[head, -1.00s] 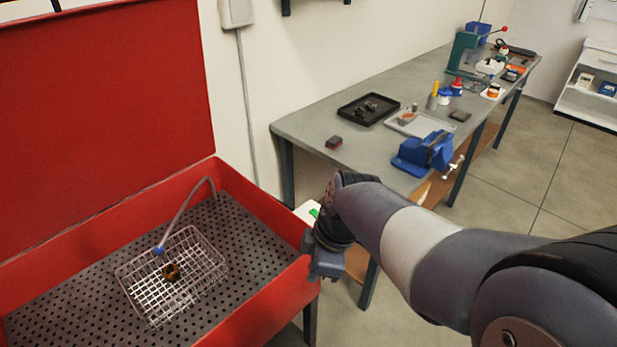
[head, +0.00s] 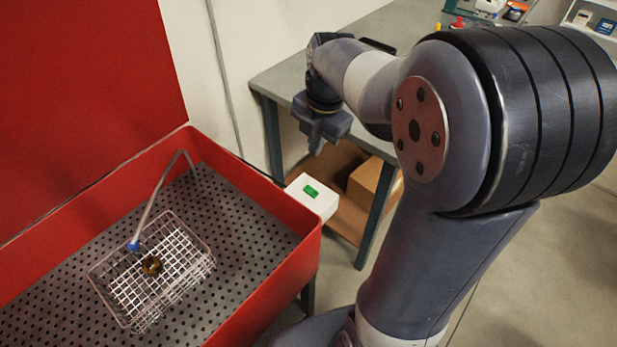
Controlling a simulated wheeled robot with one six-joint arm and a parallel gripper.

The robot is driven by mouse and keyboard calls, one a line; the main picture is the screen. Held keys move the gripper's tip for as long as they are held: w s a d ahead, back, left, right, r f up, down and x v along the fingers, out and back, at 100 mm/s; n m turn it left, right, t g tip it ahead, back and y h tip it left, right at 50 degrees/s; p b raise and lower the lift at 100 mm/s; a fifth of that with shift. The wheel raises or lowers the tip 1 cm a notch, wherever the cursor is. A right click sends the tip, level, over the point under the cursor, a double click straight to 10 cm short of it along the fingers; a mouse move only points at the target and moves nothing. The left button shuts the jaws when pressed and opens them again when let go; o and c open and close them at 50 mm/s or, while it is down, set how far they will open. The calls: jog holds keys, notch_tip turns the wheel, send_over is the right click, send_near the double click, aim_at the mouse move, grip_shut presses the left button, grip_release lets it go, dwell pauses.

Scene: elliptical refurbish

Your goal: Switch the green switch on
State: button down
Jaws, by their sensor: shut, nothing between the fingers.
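The green switch (head: 311,191) sits on the top of a white box (head: 318,204) at the right outer side of the red parts washer. It is small, and I cannot tell its on or off position. My gripper (head: 317,148) points down and is shut and empty. In the picture it is above the switch and the white box, apart from them. The switch and the box top are in clear view.
The red washer (head: 262,283) holds a wire basket (head: 193,283) with a brass-coloured part (head: 152,265) and a hose with a blue tip (head: 134,246). A grey workbench (head: 272,80) stands behind, with a cardboard box (head: 371,186) on its lower shelf.

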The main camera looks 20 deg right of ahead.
aim_at(307, 189)
jog(key=shift+f, duration=0.1)
jog(key=f, duration=0.4)
jog(key=w+f+p, duration=0.1)
jog(key=f, duration=0.4)
jog(key=a+f, duration=0.1)
jog(key=f, duration=0.3)
jog(key=shift+w+f, duration=0.3)
jog(key=shift+f, duration=0.05)
jog(key=shift+a+p, duration=0.1)
jog(key=shift+p, duration=0.2)
jog(key=shift+f+g, duration=0.2)
jog(key=shift+g, duration=0.1)
